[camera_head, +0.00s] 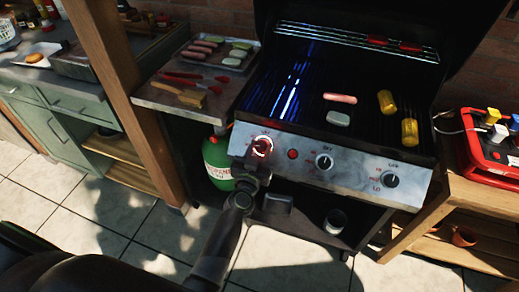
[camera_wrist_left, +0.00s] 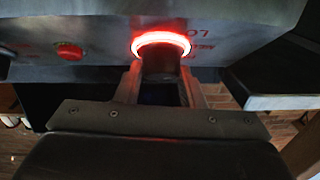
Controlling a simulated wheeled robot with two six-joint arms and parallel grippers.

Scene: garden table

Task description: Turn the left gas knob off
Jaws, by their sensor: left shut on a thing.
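The left gas knob (camera_head: 262,145) is on the grill's front panel, at its left end, with a glowing red ring around it. My left gripper (camera_head: 257,160) reaches up to it from below and covers part of it. In the left wrist view, the knob (camera_wrist_left: 162,62) is a dark shape inside the glowing ring, and my left gripper (camera_wrist_left: 165,88) is shut on it with one finger on each side. The knob's pointer is hidden. Blue flames (camera_head: 288,92) burn in the left part of the grill. My right gripper is not in view.
A red button (camera_head: 293,154), a middle knob (camera_head: 324,161) and a right knob (camera_head: 391,180) are on the same panel. A sausage (camera_head: 341,98) and corn (camera_head: 410,131) lie on the grill. A green gas bottle (camera_head: 217,160) stands below left. A side shelf (camera_head: 170,97) holds tongs and a food tray.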

